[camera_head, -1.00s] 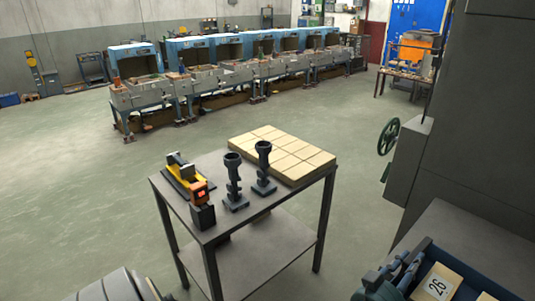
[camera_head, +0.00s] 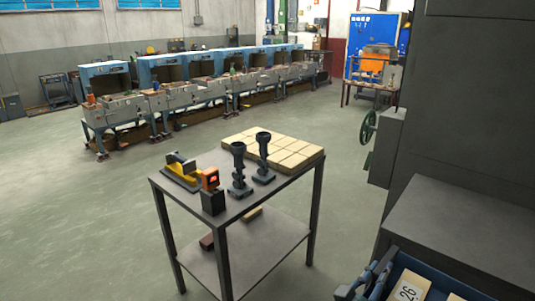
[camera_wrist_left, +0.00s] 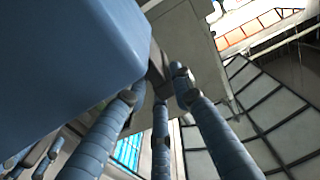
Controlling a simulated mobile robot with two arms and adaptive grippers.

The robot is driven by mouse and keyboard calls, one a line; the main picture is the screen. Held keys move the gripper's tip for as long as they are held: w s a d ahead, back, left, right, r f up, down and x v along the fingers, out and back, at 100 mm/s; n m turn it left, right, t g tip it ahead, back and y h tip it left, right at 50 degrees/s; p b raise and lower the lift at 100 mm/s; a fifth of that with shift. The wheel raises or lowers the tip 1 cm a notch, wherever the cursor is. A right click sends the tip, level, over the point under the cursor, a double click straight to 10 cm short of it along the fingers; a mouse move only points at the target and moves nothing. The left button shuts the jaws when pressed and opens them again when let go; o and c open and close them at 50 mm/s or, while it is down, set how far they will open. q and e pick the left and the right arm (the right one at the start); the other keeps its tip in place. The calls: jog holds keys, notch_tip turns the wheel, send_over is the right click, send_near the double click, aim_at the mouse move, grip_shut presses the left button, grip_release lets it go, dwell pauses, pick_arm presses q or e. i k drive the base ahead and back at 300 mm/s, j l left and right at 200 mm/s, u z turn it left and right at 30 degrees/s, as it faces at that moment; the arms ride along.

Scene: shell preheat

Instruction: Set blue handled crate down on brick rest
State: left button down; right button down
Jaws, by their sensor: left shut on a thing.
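The blue crate (camera_head: 440,267) is at the bottom right of the head view, cut off by the frame edge. It holds pale blocks; one is marked 26. My left gripper (camera_head: 359,285) is shut at the crate's left side, but its exact contact is unclear. In the left wrist view, a large blue surface (camera_wrist_left: 65,65), seemingly the crate, fills the upper left. The brick rest (camera_head: 275,150), a flat layer of tan bricks, lies on the back of the metal table, clear on top. The crate is apart from it, nearer me. My right gripper is not in view.
The table's (camera_head: 238,209) front holds two dark stands (camera_head: 239,171), a yellow-and-black tool (camera_head: 182,172) and an orange-and-black device (camera_head: 211,190). A dark grey cabinet (camera_head: 465,130) rises at right. Open floor lies left of the table.

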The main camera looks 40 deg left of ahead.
aim_at(271, 143)
jog(key=u, duration=1.7)
jog(key=i+j+u, duration=0.1)
jog(key=u, duration=0.35)
jog(key=i+u, duration=0.15)
jog(key=u, duration=0.25)
jog(key=i+u, duration=0.35)
jog(key=i, duration=0.7)
jog(key=i+u, duration=0.1)
jog(key=i, duration=1.9)
jog(key=i+z, duration=0.3)
jog(key=i, duration=0.75)
jog(key=i+z, duration=0.65)
jog(key=i+j+z, duration=0.1)
jog(key=i+z, duration=0.25)
